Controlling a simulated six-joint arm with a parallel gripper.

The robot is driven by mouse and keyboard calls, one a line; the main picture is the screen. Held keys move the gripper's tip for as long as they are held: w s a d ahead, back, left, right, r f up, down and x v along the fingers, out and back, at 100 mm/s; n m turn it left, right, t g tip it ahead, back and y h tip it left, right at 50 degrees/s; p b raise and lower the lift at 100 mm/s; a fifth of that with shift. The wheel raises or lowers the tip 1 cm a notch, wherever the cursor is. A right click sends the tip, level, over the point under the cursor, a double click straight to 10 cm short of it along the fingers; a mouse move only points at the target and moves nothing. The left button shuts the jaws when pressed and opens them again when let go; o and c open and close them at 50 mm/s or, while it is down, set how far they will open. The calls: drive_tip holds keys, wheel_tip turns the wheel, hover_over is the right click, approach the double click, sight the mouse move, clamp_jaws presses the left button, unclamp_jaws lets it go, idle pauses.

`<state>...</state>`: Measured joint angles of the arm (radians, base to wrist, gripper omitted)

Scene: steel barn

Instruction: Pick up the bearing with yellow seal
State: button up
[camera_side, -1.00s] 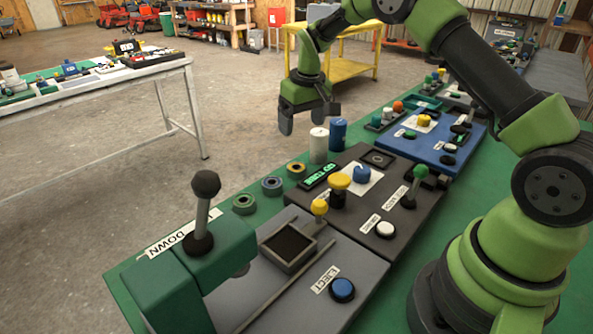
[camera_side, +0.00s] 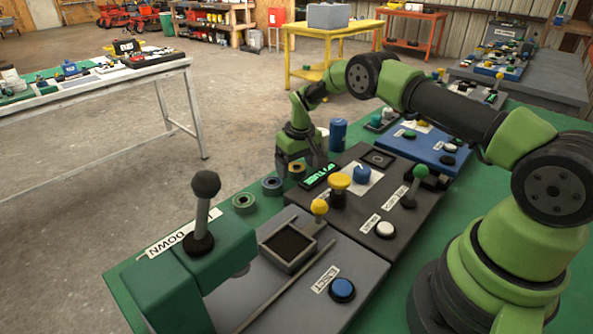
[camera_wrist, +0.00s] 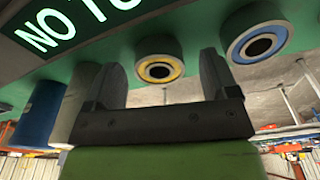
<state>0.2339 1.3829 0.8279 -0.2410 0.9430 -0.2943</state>
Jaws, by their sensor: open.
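The bearing with yellow seal (camera_side: 296,170) lies on the green bench at the right end of a short row of bearings. In the wrist view the yellow-sealed bearing (camera_wrist: 178,70) is a grey ring with a yellow inner band and dark hole. My gripper (camera_side: 299,166) is above it, pointing down, and its two fingers are apart. In the wrist view the bearing appears between the open fingertips (camera_wrist: 161,62), with nothing held. I cannot tell exactly how far the tips are above it.
A blue-sealed bearing (camera_side: 272,186) and a green-sealed bearing (camera_side: 244,204) lie to the left. A green-lettered display (camera_side: 320,176) on the dark control panel is close at right. A blue cylinder (camera_side: 338,134) and a partly hidden white cylinder (camera_side: 322,132) stand behind.

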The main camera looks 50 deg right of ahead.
drive_tip(key=shift+f, duration=0.1)
drive_tip(key=shift+c, duration=0.3)
drive_tip(key=c, duration=1)
